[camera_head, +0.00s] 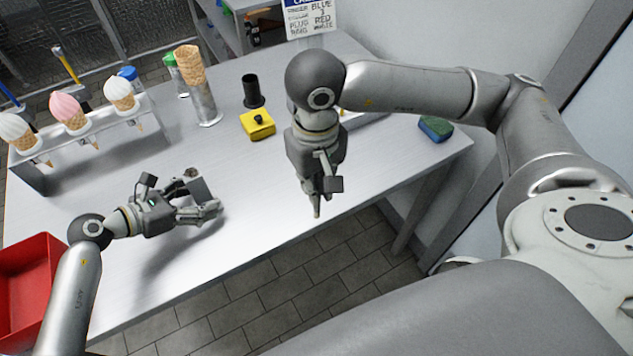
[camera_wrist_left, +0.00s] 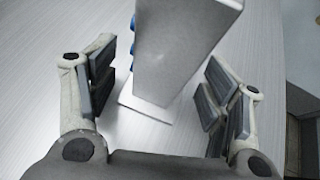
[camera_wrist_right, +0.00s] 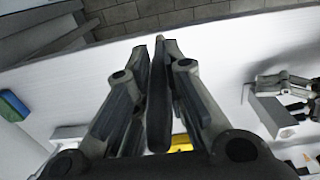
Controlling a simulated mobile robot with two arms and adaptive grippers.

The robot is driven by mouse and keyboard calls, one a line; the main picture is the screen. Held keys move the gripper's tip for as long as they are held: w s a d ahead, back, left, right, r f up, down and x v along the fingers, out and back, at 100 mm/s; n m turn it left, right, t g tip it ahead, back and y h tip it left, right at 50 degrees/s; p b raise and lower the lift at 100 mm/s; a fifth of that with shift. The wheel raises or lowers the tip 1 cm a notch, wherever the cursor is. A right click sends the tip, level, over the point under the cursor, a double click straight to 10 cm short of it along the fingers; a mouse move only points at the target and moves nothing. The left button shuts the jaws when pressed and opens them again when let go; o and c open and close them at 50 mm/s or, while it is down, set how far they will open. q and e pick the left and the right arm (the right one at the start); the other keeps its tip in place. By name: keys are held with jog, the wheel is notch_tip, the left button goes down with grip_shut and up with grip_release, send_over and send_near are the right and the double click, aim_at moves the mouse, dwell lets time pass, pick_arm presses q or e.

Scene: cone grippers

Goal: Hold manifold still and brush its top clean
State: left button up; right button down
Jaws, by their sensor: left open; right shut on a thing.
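The manifold appears to be the grey upright block (camera_head: 203,187) on the table in the head view. It also shows in the left wrist view (camera_wrist_left: 178,50), with blue parts at its left side, and in the right wrist view (camera_wrist_right: 274,115). My left gripper (camera_head: 207,200) is open, its fingers (camera_wrist_left: 160,90) on either side of the block with gaps visible. My right gripper (camera_head: 318,198) is over the table's front edge, right of the block. It is shut on a thin dark piece (camera_wrist_right: 158,105), possibly the brush; its far end is mostly hidden.
A yellow block (camera_head: 257,126) and a black cylinder (camera_head: 252,91) stand behind the grippers. A cone rack (camera_head: 98,140) is at the left, a red bin (camera_head: 25,285) at front left, a blue-green sponge (camera_head: 435,128) at right. The table between the grippers is clear.

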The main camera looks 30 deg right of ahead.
pick_arm(q)
jog(key=shift+c, duration=0.5)
grip_shut()
dwell(0.3)
jog(key=shift+n+t+y, duration=0.3)
jog(key=shift+n+t, duration=0.5)
jog(key=shift+m+g+h, duration=0.4)
jog(key=shift+m+g, duration=0.7)
jog(key=shift+f+m+g, duration=0.1)
jog(key=shift+m+g, duration=0.4)
